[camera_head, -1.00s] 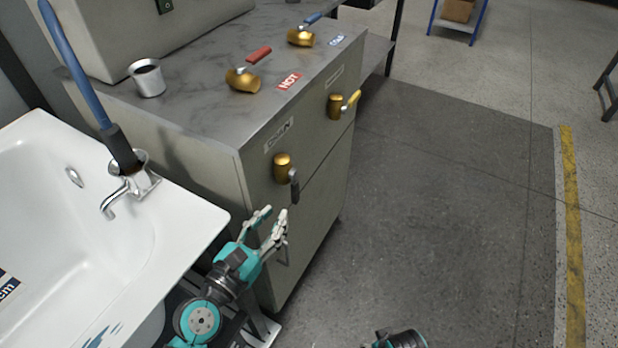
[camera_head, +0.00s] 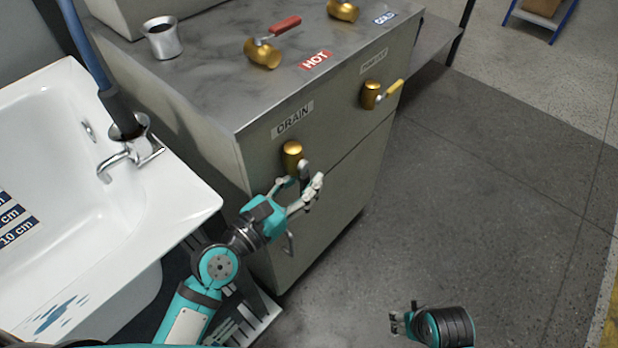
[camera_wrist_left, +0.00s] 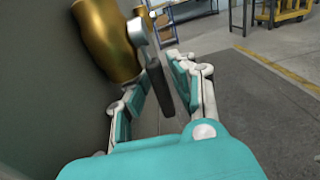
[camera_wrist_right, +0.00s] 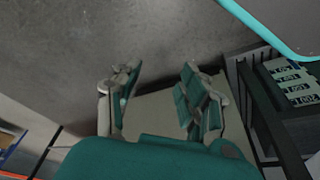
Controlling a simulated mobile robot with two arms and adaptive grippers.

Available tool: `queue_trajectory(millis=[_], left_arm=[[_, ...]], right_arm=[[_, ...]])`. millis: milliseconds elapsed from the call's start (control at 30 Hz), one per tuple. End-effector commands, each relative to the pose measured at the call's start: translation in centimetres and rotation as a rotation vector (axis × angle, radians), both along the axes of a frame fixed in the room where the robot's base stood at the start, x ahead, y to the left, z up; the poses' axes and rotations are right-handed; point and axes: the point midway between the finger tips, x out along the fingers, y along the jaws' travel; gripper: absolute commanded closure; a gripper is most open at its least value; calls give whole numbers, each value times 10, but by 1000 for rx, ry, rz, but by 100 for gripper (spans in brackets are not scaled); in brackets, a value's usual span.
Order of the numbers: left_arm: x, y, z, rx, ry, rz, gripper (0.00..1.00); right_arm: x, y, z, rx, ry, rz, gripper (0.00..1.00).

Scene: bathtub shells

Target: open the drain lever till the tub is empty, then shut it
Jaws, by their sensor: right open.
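The brass drain valve (camera_head: 292,156) is on the cabinet front under the DRAIN label (camera_head: 293,119). Its dark lever (camera_head: 304,173) hangs down. My left gripper (camera_head: 300,183) is at the lever, its fingers apart on either side of it. In the left wrist view the dark lever (camera_wrist_left: 160,85) stands between the fingers, with gaps visible; I cannot see firm contact. The white tub (camera_head: 180,208) is at left, with depth labels (camera_head: 15,216) inside; I cannot make out a water level. My right gripper (camera_head: 398,322) is open and empty, low over the floor.
A red HOT lever (camera_head: 284,25) and a brass cold valve (camera_head: 343,10) are on the cabinet top (camera_head: 200,70). A yellow-handled valve (camera_head: 372,94) is on the front, right of the drain. A metal cup (camera_head: 162,40) stands on top. The floor at right is clear.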

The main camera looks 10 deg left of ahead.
Motion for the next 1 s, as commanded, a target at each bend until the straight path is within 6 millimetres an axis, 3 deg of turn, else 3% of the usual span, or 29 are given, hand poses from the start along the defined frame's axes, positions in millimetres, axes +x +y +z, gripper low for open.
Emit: queue_trajectory(millis=[100, 300, 900, 1000], left_arm=[[0, 0, 0, 0, 0, 0, 77], [0, 0, 0, 0, 0, 0, 100], [0, 0, -1, -4, -5, 1, 100], [1, 0, -2, -9, -12, 1, 100]], right_arm=[[0, 0, 0, 0, 0, 0, 58], [0, 0, 0, 0, 0, 0, 58], [-1, 0, -2, -1, 6, 0, 58], [-1, 0, 16, 2, -10, 0, 58]])
